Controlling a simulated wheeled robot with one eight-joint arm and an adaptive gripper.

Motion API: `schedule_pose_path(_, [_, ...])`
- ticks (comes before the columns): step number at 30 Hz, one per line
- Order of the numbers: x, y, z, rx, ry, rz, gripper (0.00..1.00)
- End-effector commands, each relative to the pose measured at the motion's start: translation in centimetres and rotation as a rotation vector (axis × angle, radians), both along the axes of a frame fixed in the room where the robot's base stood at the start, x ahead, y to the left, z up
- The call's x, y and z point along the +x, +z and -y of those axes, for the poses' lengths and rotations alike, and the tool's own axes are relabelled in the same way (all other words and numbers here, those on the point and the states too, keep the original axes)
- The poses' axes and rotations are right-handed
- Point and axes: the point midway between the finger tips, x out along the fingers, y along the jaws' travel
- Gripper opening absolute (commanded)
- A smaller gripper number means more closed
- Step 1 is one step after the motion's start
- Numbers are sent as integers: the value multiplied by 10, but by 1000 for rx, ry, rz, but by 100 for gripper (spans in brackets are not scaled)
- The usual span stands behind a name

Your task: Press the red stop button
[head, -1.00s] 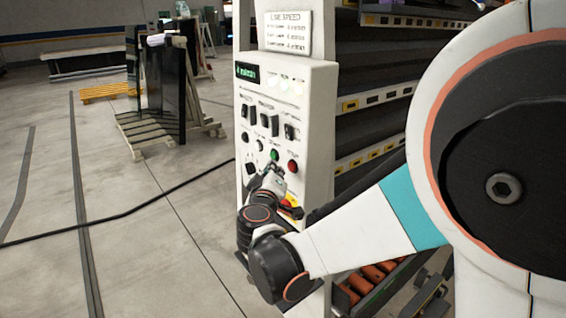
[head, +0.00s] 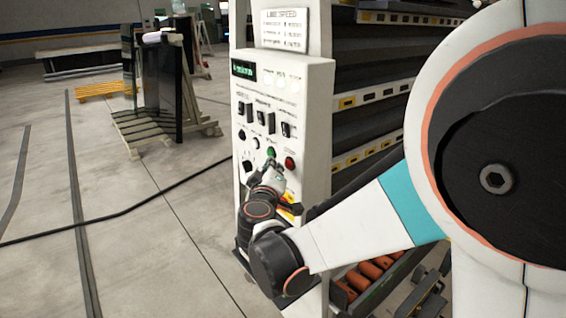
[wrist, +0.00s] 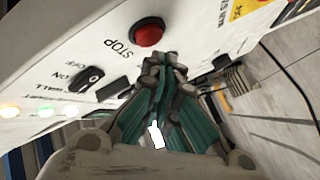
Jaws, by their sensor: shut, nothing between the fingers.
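The red stop button (head: 290,163) is on the front of the white control panel (head: 312,120), right of a green button (head: 271,152). In the wrist view the red button (wrist: 148,31) is round and raised, with the word STOP beside it. My gripper (head: 270,165) is in front of the panel, just below the green button and left of the red one. In the wrist view my gripper's fingertips (wrist: 164,60) are together and empty, just below and right of the red button. They appear apart from it, but the exact gap is hard to tell.
Black switches (head: 261,117) and a green display (head: 244,70) are higher on the panel. In the wrist view a black ON/OFF knob (wrist: 90,76) is left of the fingers. A black cable (head: 120,213) crosses open floor at left.

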Motion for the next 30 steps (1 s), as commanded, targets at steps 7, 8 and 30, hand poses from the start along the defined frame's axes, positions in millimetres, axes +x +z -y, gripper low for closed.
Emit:
schedule_pose_path(7, [0,0,0,0,0,0,0])
schedule_pose_path(8, [0,0,0,0,0,0,0])
schedule_pose_path(30, [5,0,7,0,0,0,0])
